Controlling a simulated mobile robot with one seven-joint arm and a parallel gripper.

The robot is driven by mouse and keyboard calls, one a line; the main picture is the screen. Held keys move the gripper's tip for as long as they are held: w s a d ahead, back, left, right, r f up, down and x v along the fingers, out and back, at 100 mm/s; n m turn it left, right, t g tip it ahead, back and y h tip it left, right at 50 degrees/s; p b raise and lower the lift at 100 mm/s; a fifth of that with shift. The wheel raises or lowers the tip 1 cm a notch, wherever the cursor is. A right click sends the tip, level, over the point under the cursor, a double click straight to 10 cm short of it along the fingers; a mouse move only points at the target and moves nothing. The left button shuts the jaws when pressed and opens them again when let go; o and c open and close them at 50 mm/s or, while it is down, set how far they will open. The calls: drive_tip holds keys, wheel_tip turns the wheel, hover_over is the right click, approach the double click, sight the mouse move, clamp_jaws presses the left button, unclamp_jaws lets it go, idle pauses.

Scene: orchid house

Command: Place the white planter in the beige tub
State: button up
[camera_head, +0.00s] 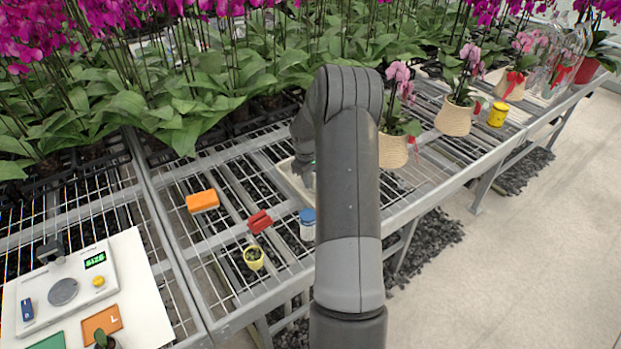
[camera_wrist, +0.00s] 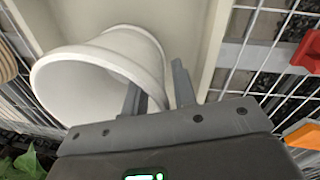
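The white planter (camera_wrist: 88,82) shows in the wrist view with its round opening toward the camera. My gripper (camera_wrist: 158,82) has one finger inside the opening and the other outside, with the planter's wall pinched between them. The beige tub (camera_wrist: 214,50) is beyond the planter, and its straight walls show to the left and right of it. The planter overlaps the tub's inside; whether it touches the floor I cannot tell. In the head view the tub (camera_head: 289,182) shows only partly beside my arm, and the planter is hidden there.
An orange block (camera_head: 202,201), a red object (camera_head: 259,221), a blue-lidded jar (camera_head: 307,224) and a small yellow pot (camera_head: 254,258) stand on the mesh bench left of my arm. A wicker-potted orchid (camera_head: 393,150) is close on the right. A scale (camera_head: 65,291) is at lower left.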

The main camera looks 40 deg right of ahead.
drive_tip(key=shift+r, duration=0.1)
wheel_tip(320, 180, up, 12)
drive_tip(key=a, duration=0.2)
drive_tip(key=s+a+r+t, duration=0.1)
drive_tip(key=s+a+r, duration=0.3)
drive_tip(key=a+r, duration=0.55)
drive_tip(key=s+a+r+m+t, duration=0.1)
drive_tip(key=s+a+r, duration=0.6)
drive_tip(key=s+a, duration=0.15)
drive_tip(key=s+a+m+t, duration=0.1)
drive_tip(key=s+a, duration=0.5)
drive_tip(key=s, duration=0.3)
drive_tip(key=s+a+r+m+t+y, duration=0.1)
drive_tip(key=s+a+t, duration=0.1)
drive_tip(key=s+a, duration=0.4)
drive_tip(key=s, duration=0.4)
drive_tip(key=shift+a+y, duration=0.15)
drive_tip(key=shift+y, duration=0.15)
